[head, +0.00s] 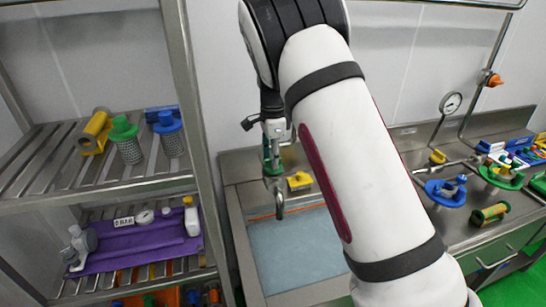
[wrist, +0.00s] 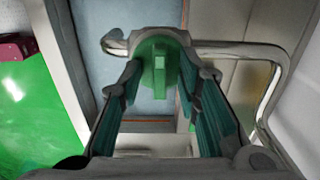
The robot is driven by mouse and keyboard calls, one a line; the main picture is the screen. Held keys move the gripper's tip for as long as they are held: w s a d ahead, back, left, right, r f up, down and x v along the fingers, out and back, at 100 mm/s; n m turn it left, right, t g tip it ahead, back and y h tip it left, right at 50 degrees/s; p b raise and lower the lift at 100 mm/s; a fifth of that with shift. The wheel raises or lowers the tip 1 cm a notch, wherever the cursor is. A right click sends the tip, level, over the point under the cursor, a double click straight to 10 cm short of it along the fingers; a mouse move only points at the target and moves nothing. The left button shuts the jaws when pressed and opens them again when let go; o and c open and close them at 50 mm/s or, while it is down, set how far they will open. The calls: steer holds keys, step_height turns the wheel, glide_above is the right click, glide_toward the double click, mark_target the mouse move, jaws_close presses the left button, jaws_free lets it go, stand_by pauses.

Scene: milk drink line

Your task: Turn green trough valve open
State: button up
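The green trough valve (wrist: 160,64) is a round green knob with a raised bar across its face, on a metal tap pipe. In the wrist view it lies between the fingertips of my gripper (wrist: 160,82). The fingers are spread, one on each side; I cannot tell whether either touches the knob's edge. In the head view, a little green of the valve (head: 268,164) shows above the curved spout (head: 280,205), mostly hidden by my gripper (head: 264,135). The trough (head: 300,255) below has a blue-grey floor. No water shows from the spout.
A metal rack (head: 190,120) with filters and a purple mat stands at the left. A yellow block (head: 299,181) sits on the trough's back ledge, close to the tap. At the right, a steel counter holds a blue valve part (head: 446,192) and other fittings. A gauge (head: 451,103) stands behind.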

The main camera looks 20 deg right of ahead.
steer(key=shift+c, duration=0.6)
jaws_close()
steer(key=shift+n, duration=0.3)
steer(key=n+b, duration=0.1)
steer(key=n, duration=0.2)
steer(key=shift+w+b, duration=0.1)
steer(key=shift+b, duration=0.2)
steer(key=n+b, duration=0.1)
steer(key=n, duration=0.5)
steer(key=shift+b, duration=0.4)
steer(key=n+b, duration=0.1)
steer(key=n, duration=0.3)
steer(key=shift+n+b, duration=0.45)
steer(key=shift+n, duration=1.65)
